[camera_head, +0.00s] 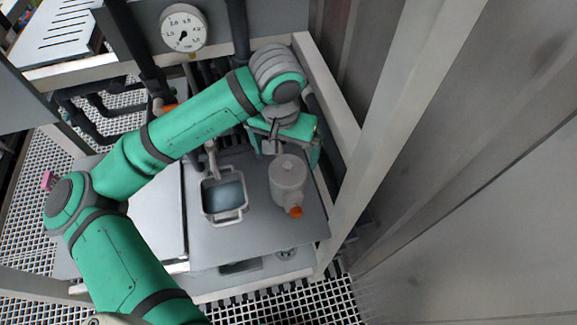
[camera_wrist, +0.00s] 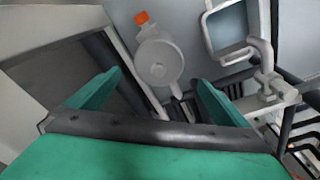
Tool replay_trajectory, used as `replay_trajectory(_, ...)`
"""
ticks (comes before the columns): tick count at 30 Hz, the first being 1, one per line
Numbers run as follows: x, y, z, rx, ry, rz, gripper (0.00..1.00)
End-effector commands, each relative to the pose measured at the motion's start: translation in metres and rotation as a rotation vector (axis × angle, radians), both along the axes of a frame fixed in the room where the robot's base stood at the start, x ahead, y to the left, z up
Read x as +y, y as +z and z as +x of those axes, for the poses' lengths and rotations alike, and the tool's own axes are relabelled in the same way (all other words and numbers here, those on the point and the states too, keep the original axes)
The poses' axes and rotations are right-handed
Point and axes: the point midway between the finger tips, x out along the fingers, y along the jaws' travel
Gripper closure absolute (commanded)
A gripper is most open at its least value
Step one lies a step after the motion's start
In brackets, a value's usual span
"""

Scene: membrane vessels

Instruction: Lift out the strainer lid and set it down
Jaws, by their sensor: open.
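A pale grey strainer housing (camera_head: 286,192) with an orange plug low on its front stands on the right of the grey bench top. Its round strainer lid (camera_head: 289,168) with a small raised middle sits on top. In the wrist view the lid (camera_wrist: 158,64) lies just beyond and between my fingertips, with the orange plug above it in the picture. My gripper (camera_head: 293,146) is open and empty, behind and above the lid. The two green fingers are spread wide in the wrist view (camera_wrist: 160,84), apart from the lid. Parts of the housing are hidden under the lid.
A square grey basin (camera_head: 224,196) with bluish contents stands left of the housing, with a pipe fitting (camera_wrist: 270,82) beside it. The bench top (camera_head: 262,238) is bare in front. A pale frame post (camera_head: 352,190) borders the right. A gauge (camera_head: 184,28) hangs behind.

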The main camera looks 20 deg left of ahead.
Motion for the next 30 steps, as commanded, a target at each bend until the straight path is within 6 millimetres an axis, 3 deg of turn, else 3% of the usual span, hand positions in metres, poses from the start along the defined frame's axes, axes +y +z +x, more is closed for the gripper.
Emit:
replay_trajectory(8, -0.001, -0.02, 0.003, 0.0, 0.0, 0.0, 0.0)
replay_trajectory(18, -0.002, -0.061, 0.008, 0.0, 0.004, 0.0, 0.0)
replay_trajectory(26, -0.002, -0.064, 0.009, 0.0, 0.002, -0.001, 0.0)
replay_trajectory(27, -0.002, -0.064, 0.009, 0.0, 0.002, -0.001, 0.02)
replay_trajectory(30, -0.002, -0.064, 0.009, 0.0, 0.002, -0.001, 0.26)
